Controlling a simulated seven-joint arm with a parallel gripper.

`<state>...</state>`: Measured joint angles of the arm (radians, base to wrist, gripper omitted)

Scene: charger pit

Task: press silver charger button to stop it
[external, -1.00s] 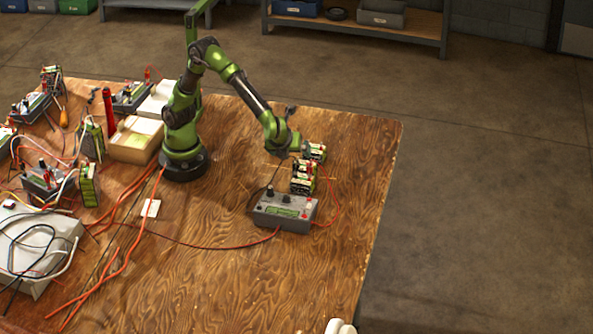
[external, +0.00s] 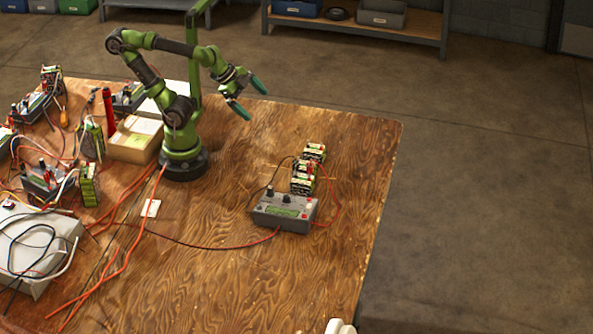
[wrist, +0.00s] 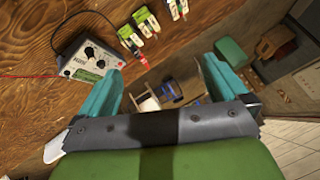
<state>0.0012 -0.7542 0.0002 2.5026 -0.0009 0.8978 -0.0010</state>
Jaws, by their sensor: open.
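The silver-grey charger (external: 286,212) sits on the wooden table, right of the middle. It has dark knobs on top, a greenish display and small red and pale spots at its right end; which one is the button is too small to tell. The charger also shows at upper left in the wrist view (wrist: 80,50). My gripper (external: 249,97) is open, with teal fingers spread and empty. It is raised above the table's far side, beyond the charger and well apart from it. In the wrist view my gripper (wrist: 160,72) has nothing between its fingers.
Battery packs (external: 303,178) stand just behind the charger, with red and black leads running to it. A red cable crosses the table to its left. Other chargers, wires and a white box (external: 32,245) crowd the left side. The table's front middle is clear.

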